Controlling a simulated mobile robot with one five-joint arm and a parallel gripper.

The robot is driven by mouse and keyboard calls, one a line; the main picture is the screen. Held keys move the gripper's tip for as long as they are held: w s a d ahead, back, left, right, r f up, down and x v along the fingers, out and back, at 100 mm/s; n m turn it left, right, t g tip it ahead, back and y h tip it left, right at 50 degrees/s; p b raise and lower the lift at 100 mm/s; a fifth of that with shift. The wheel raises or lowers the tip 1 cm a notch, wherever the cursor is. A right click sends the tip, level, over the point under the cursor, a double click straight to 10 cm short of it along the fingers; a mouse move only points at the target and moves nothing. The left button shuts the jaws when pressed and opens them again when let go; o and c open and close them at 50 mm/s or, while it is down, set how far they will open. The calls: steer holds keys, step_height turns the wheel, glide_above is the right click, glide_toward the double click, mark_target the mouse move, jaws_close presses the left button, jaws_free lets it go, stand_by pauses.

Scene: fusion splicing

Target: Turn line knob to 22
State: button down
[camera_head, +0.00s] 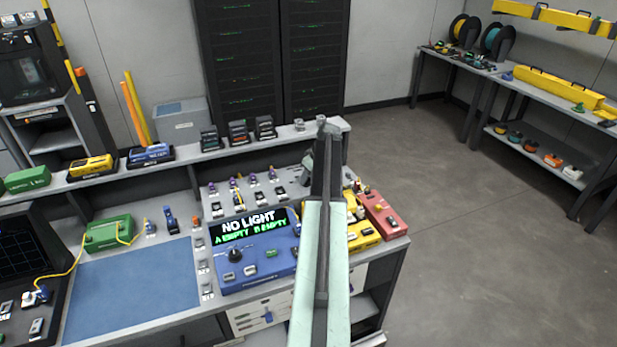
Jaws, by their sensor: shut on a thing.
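A blue instrument box (262,284) stands on the bench. Its screen (249,226) reads "NO LIGHT", "A EMPTY" and "B EMPTY". A black round knob (235,255) sits on its face at the left, below the screen. I cannot read any scale or number at the knob. My arm reaches up the picture, right of the blue box. My gripper (327,145) is at its far end, near the raised shelf, well apart from this knob. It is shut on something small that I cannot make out. The arm hides part of the bench behind it.
A yellow box (365,236) and a red box (383,214) stand right of my arm. Small plugs and parts sit in rows behind the blue box. A blue mat (135,290) lies clear at left. The raised shelf (200,157) holds several devices.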

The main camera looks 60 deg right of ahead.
steer(key=c, duration=1)
jaws_free()
steer(key=shift+s+r+p, duration=0.15)
steer(key=shift+r+p, duration=0.35)
steer(key=p+v, duration=0.6)
steer(key=v, duration=0.1)
steer(key=shift+f, duration=0.1)
